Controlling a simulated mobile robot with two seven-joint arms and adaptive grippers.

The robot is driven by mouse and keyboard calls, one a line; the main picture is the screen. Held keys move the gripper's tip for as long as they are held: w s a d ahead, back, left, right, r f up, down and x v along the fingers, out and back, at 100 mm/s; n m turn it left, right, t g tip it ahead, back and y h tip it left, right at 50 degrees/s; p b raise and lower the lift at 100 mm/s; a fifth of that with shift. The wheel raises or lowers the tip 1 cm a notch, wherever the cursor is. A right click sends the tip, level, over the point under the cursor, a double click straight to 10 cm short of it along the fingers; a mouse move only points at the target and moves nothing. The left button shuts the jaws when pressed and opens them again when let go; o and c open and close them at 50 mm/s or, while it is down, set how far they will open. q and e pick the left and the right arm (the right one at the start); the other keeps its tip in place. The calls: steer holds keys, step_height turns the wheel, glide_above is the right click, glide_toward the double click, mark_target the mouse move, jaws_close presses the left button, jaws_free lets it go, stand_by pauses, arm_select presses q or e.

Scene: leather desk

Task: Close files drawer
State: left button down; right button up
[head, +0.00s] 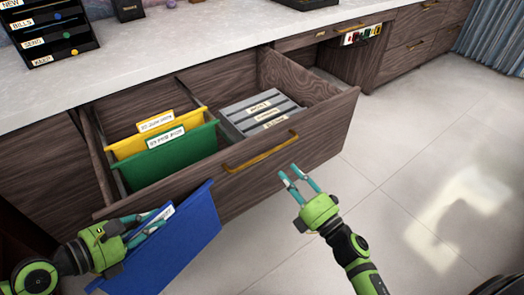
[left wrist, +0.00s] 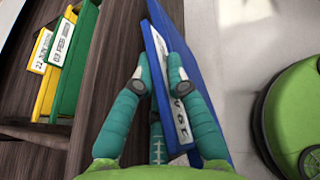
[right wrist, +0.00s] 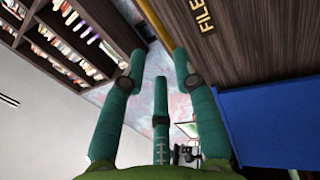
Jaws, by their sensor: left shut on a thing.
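The files drawer (head: 325,128) is wooden and stands pulled out from the desk. Its gold handle (head: 262,152) is on the front panel, and it shows in the right wrist view (right wrist: 154,20) beside gold "FILE" lettering. Inside hang a yellow folder (head: 122,149) and a green folder (head: 170,160), both labelled. My left gripper (head: 160,222) is shut on a blue folder (head: 175,250) held outside, in front of the drawer's left part; it also shows in the left wrist view (left wrist: 160,30). My right gripper (head: 300,178) is open and empty, just right of the handle and apart from it.
A grey divided box (head: 237,132) with labels sits in the drawer's right part. A black sorter (head: 60,50) labelled "BILLS", "SEND" and "KEEP" stands on the pale desktop (head: 185,45). Another small drawer (head: 362,35) is partly open. The tiled floor at right is clear.

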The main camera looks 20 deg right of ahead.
mark_target(270, 153)
steer(key=x, duration=0.9)
steer(key=shift+w, duration=0.2)
jaws_close()
